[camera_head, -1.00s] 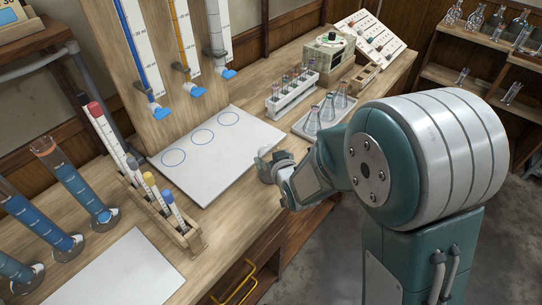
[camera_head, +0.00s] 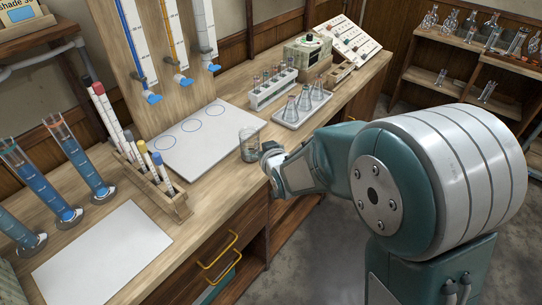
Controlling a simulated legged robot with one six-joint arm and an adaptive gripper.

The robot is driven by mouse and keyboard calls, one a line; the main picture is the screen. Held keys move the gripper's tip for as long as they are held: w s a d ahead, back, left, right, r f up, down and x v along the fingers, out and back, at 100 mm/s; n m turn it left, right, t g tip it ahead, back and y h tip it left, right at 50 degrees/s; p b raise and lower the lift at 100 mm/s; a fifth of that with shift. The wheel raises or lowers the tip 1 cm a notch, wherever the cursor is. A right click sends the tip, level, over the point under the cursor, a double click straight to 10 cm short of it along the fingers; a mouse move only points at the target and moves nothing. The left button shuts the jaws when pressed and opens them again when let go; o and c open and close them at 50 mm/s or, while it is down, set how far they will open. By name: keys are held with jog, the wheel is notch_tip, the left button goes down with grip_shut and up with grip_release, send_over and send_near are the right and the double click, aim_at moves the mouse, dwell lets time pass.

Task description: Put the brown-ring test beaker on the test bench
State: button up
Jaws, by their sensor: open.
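A small greenish glass beaker (camera_head: 249,145) stands upright on the wooden bench (camera_head: 225,200), just in front of the right part of the white board with blue circles (camera_head: 197,150). Its base looks to be on bare wood. A brown ring cannot be made out at this size. My gripper (camera_head: 268,156) is open just to the right of the beaker, at the bench's front edge. Whether its fingers touch the glass cannot be told.
A tray of conical flasks (camera_head: 302,107) and a tube rack (camera_head: 272,88) stand further right. Burettes (camera_head: 180,45) hang behind. A drawer with yellow handles (camera_head: 219,250) lies below.

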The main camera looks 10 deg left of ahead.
jog(key=s+d+r+m+g+h, duration=0.15)
jog(key=s+d+r, duration=0.25)
jog(key=d, duration=0.4)
jog(key=s+d+r+m+g+h, duration=0.1)
jog(key=s+d+r+h, duration=0.3)
jog(key=d, duration=0.3)
jog(key=s+d+r+m+g, duration=0.1)
jog(key=s+d, duration=0.4)
jog(key=s, duration=0.5)
jog(key=s+d+r+m+g, duration=0.1)
jog(key=s+d, duration=0.4)
jog(key=s, duration=0.5)
jog(key=shift+r+m+g+h, duration=0.35)
jog(key=shift+m+g+h, duration=0.15)
jog(key=shift+g, duration=0.45)
jog(key=shift+w, duration=0.1)
